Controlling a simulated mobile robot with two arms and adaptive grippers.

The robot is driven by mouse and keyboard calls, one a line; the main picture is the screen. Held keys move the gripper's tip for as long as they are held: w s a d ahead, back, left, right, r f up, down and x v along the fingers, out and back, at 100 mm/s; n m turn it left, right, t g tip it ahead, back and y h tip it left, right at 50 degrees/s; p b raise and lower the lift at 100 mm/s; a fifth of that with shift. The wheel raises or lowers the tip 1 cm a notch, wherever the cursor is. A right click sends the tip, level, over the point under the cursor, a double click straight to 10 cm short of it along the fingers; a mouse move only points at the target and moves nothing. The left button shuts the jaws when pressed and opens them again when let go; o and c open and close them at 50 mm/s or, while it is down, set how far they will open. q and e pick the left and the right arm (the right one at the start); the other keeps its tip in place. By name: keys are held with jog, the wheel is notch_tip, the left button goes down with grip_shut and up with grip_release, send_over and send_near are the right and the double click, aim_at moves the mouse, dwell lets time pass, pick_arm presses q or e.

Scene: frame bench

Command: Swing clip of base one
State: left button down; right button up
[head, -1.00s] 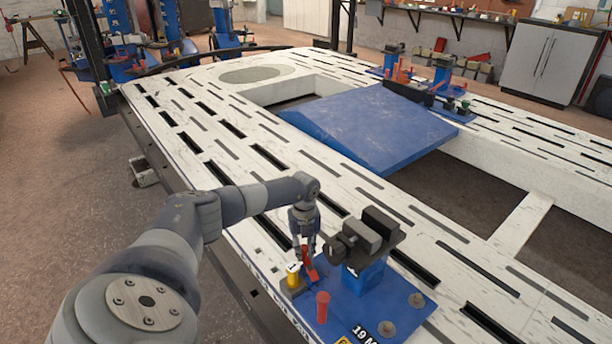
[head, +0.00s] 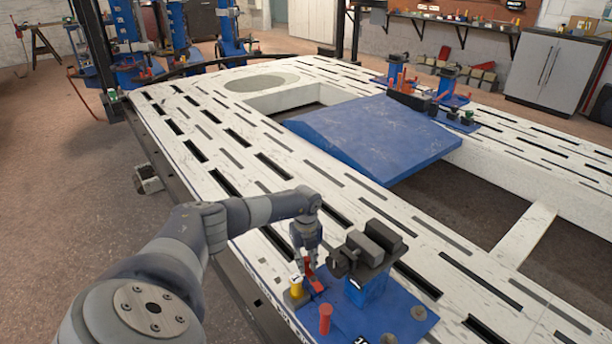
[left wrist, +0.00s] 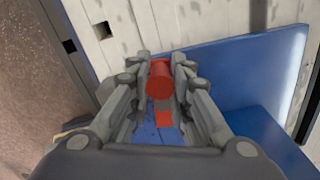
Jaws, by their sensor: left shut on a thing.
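Base one is a blue plate (head: 400,318) at the near edge of the white frame bench, with a dark clamp block on a blue post. Its red clip (head: 316,286) stands between a yellow marker (head: 297,287) and the blue post. My left gripper (head: 309,270) points down at the clip from above. In the left wrist view the clip's round red end (left wrist: 160,80) lies between the two fingers, which are shut on it. The clip's lower part is partly hidden by the fingers. My right gripper is out of view.
A separate red pin (head: 325,319) stands on the plate close to the clip. The dark clamp block (head: 367,250) rises just right of my gripper. A large blue panel (head: 375,140) lies farther back. Other blue bases stand across the bench.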

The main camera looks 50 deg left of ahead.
pick_arm(q)
jog(key=c, duration=1.4)
grip_release()
jog(key=shift+a, duration=0.1)
notch_tip(320, 180, up, 12)
jog(key=shift+r, duration=0.1)
